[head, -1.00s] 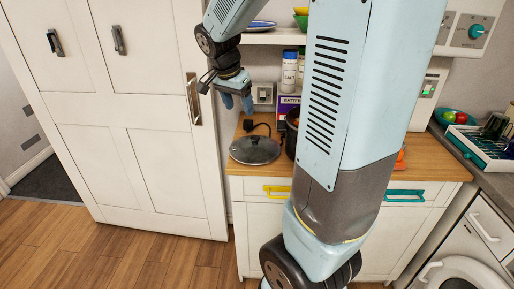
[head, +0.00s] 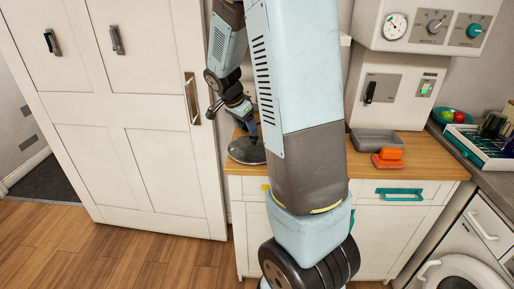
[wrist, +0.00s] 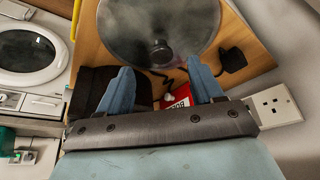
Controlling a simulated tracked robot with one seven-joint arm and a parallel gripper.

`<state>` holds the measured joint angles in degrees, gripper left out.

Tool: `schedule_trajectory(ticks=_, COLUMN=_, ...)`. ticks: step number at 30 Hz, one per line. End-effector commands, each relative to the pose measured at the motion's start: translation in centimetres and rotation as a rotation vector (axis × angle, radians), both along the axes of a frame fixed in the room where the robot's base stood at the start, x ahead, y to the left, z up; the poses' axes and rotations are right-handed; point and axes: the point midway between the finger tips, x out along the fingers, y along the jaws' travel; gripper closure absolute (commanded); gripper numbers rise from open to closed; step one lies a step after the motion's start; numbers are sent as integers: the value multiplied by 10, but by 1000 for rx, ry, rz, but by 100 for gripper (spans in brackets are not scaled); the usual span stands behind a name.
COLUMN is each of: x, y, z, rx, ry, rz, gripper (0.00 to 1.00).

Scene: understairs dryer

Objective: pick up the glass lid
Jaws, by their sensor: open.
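The glass lid (head: 243,151) lies on the left end of the wooden counter in the head view, partly hidden by my arm. In the wrist view the glass lid (wrist: 193,22) is at the top, a dark round disc with a black knob at its centre. My gripper (head: 250,128) is just above the lid's back edge in the head view.
A black plug with its cable (wrist: 232,60) lies beside the lid, and a dark pot (wrist: 92,88) stands near one finger. A wall socket (wrist: 273,105) is close by. A grey tray (head: 374,139) and an orange object (head: 388,158) sit further right on the counter (head: 425,165).

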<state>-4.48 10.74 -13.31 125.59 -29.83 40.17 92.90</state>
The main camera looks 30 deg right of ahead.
Motion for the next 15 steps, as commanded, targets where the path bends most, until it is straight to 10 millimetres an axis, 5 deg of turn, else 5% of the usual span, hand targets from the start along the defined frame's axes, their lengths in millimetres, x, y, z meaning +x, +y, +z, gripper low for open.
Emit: schedule_trajectory(ticks=15, x=4, y=-24, z=-45, rx=0, ry=1, rz=-1, gripper=34)
